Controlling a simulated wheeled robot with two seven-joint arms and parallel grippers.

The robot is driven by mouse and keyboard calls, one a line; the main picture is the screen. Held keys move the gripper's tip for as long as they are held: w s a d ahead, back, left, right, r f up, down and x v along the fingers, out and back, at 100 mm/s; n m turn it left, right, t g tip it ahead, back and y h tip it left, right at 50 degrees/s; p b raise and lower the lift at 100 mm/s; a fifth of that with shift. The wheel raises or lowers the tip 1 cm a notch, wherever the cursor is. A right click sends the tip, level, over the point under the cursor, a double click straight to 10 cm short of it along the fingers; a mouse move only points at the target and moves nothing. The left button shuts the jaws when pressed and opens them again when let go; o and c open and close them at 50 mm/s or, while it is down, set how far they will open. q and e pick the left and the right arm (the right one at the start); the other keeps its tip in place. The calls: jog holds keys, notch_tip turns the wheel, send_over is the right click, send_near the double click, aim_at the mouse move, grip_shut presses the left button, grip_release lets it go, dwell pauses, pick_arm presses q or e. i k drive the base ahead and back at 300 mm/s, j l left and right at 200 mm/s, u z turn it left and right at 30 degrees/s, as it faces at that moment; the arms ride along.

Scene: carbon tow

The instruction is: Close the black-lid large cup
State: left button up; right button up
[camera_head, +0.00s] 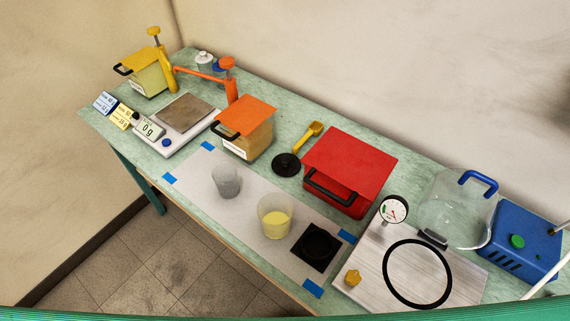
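A large clear cup (274,225) stands upright and open on the pale mat (200,201), with pale yellow content in its lower part. A round black lid (286,165) with a small knob lies on the table behind the cup, left of the red box. A black square piece (318,248) with a dark round shape on it lies on the mat just right of the cup; I cannot tell whether that shape is a second lid. A smaller clear cup (226,181) stands to the left on the mat. Neither of my grippers is in view.
A red box (350,168), a yellow scoop (308,135) and an orange-lidded container (245,129) stand behind the mat. A scale (180,124) is at left. A vacuum plate (360,264), clear dome (452,208) and blue pump (520,240) fill the right. Blue tape marks the mat's corners.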

aim_at(276, 209)
jog(key=k, duration=0.5)
jog(key=i+j, duration=0.15)
jog(key=j, duration=0.3)
jog(key=i+j+z, duration=0.1)
jog(key=j, duration=0.35)
jog(key=i+j, duration=0.15)
jog(key=j, duration=0.3)
jog(key=i+j, duration=0.15)
jog(key=j, duration=0.3)
jog(key=i+j+z, duration=0.1)
jog(key=j, duration=0.4)
